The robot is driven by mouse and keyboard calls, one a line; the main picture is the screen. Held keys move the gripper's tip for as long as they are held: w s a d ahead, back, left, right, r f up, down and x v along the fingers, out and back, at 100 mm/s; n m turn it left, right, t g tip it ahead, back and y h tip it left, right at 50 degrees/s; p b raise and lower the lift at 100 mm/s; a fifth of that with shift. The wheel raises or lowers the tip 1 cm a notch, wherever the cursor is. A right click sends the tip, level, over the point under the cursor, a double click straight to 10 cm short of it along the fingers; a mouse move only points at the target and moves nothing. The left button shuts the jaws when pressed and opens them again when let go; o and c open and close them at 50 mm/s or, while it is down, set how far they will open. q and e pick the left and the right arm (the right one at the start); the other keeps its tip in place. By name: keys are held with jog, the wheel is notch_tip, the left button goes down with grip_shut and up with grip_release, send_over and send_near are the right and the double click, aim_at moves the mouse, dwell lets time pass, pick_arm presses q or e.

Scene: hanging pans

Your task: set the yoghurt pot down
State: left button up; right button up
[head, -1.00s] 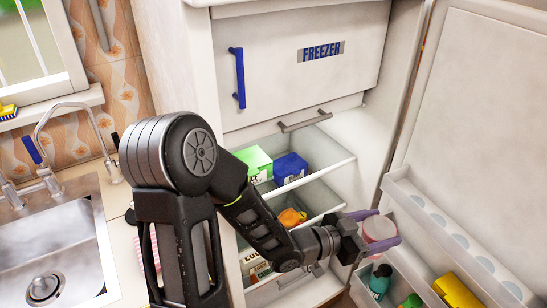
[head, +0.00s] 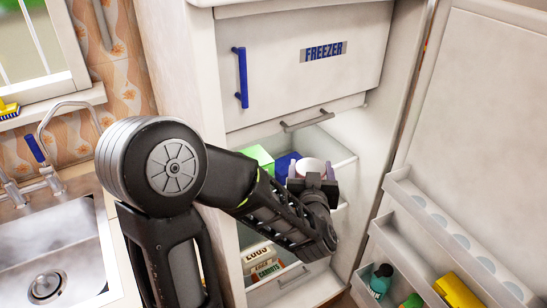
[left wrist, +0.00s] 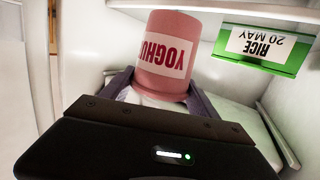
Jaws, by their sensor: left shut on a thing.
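The yoghurt pot (left wrist: 168,38) is pink with a white label and shows upside down in the left wrist view. Its pale round lid (head: 312,165) shows in the head view. My left gripper (head: 312,175) is shut on the pot, a finger on each side, just inside the open fridge by the upper shelf (head: 342,160). I cannot tell whether the pot's base touches the shelf. The fingers also show in the left wrist view (left wrist: 158,95). My right gripper is not in view.
A green box (head: 259,157) and a blue box (head: 285,165) stand on the upper shelf, left of the pot. A green rice box (left wrist: 265,46) shows beside the pot in the left wrist view. Food boxes (head: 263,264) stand lower. The fridge door (head: 475,130) is open.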

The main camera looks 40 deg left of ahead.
pick_arm(q)
jog(key=shift+s+a+f, duration=0.1)
jog(key=shift+s+a, duration=0.15)
jog(key=r+p+x, duration=0.2)
jog(key=p+x, duration=0.1)
jog(key=x, duration=1.4)
jog(key=shift+a+r, duration=0.25)
jog(key=shift+r, duration=0.05)
jog(key=shift+w, duration=0.1)
jog(key=f, duration=0.1)
jog(key=f+p, duration=0.1)
jog(key=f, duration=0.1)
jog(key=shift+w+a, duration=0.3)
jog(key=shift+w, duration=0.05)
jog(key=shift+f, duration=0.3)
